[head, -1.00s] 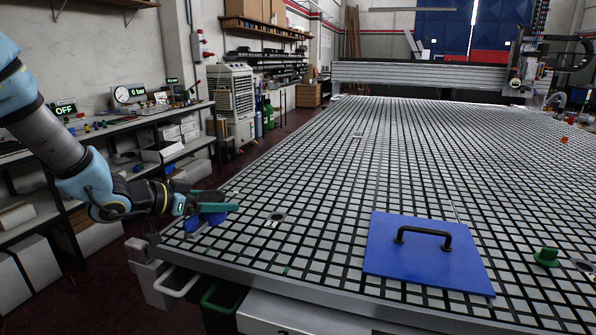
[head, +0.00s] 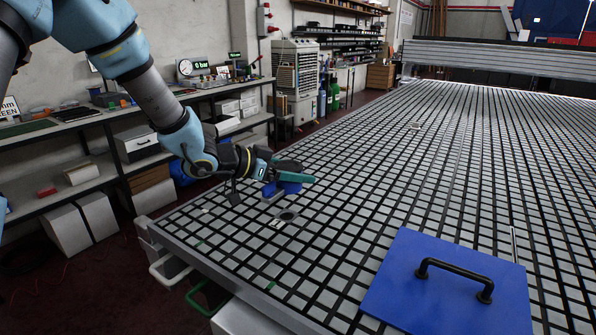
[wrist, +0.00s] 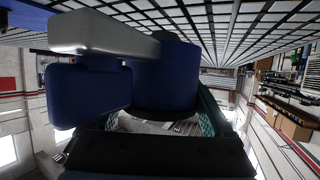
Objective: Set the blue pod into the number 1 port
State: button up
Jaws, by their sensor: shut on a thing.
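My gripper (head: 296,172), with green fingers, is shut on the blue pod (head: 287,188) above the near-left part of the grid table. In the wrist view the pod (wrist: 165,78) fills the upper middle as a dark blue round body with a grey plate and a blue block beside it. A round port (head: 286,215) with a dark centre is set in the table just below the pod in the picture. A small pale mark lies beside it, too small to read. The pod appears apart from the port; its exact height is unclear.
A blue square plate (head: 450,285) with a black handle (head: 455,275) lies on the table at the right front. The grid table (head: 330,240) is mostly clear around the port. A shelf bench (head: 110,118) with gauges and boxes stands along the left wall.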

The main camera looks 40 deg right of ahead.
aim_at(293, 192)
jog(key=shift+a+r, duration=0.1)
jog(key=shift+a, duration=0.05)
jog(key=shift+a, duration=0.1)
jog(key=shift+f+b, duration=1.7)
jog(key=shift+f, duration=1.25)
jog(key=shift+f, duration=0.9)
dwell(0.5)
jog(key=o, duration=1.5)
jog(key=v, duration=1.1)
jog(key=shift+w+b, duration=0.1)
jog(key=shift+b, duration=0.25)
